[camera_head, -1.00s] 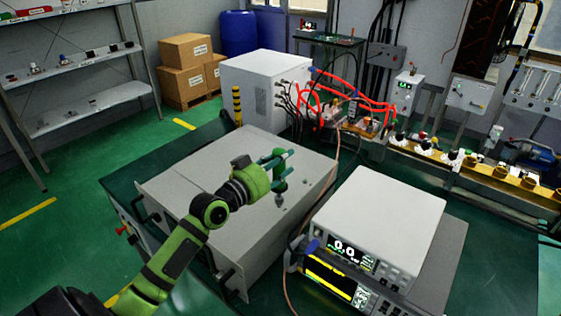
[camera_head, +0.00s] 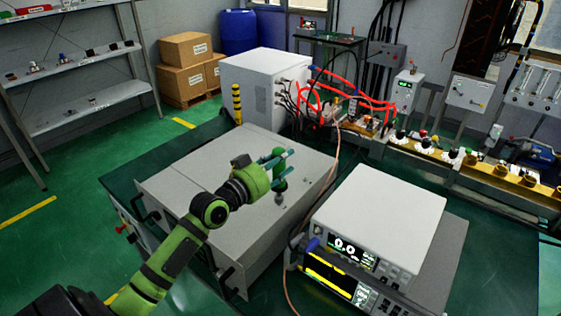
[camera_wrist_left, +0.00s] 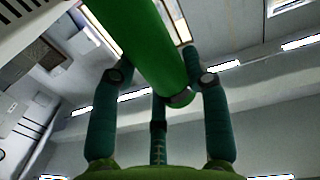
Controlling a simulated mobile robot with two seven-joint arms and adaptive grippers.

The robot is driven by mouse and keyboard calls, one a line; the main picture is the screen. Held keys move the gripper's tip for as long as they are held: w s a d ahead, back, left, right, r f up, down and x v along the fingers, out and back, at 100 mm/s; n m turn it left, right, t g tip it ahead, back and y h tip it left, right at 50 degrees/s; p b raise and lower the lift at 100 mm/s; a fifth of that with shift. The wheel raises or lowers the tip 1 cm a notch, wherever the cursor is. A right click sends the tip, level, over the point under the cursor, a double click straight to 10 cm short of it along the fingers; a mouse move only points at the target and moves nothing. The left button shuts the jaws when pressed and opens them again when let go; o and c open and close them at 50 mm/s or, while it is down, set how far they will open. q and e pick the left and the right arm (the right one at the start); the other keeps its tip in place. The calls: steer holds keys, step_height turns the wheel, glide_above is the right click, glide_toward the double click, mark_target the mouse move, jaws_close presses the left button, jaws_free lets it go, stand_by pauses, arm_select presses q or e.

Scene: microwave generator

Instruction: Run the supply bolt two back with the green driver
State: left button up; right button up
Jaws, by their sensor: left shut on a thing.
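The supply appears to be the wide grey metal case (camera_head: 190,180) on the bench, its flat lid facing up. My left gripper (camera_head: 278,163) is over the right part of this lid, shut on the green driver (camera_head: 279,173). The driver points down, with its grey lower end close to the lid. In the left wrist view the green driver (camera_wrist_left: 145,45) crosses between the teal fingers (camera_wrist_left: 160,90). Small dark spots show on the lid near the driver. I cannot tell which is bolt two, and contact at the tip is too small to judge. My right gripper is not in view.
A white instrument (camera_head: 380,215) with a lit display stands right of the case. A white cabinet (camera_head: 262,85) with red and black cables stands behind. A thin copper-coloured cable (camera_head: 335,165) runs between case and instrument. The left part of the lid is clear.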

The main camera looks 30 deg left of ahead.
mark_target(281, 151)
arm_select(q)
steer(key=shift+f+b, duration=0.55)
stand_by(0.5)
steer(key=shift+s+d+f, duration=0.1)
steer(key=shift+s+f, duration=0.05)
steer(key=shift+f, duration=0.2)
stand_by(0.4)
steer(key=shift+r, duration=0.1)
stand_by(0.8)
steer(key=shift+r+p, duration=1)
steer(key=shift+p, duration=0.2)
step_height(281, 151, up, 3)
steer(key=shift+p, duration=1.1)
step_height(281, 151, up, 5)
steer(key=p, duration=0.4)
steer(key=shift+p, duration=0.3)
steer(key=shift+f, duration=0.2)
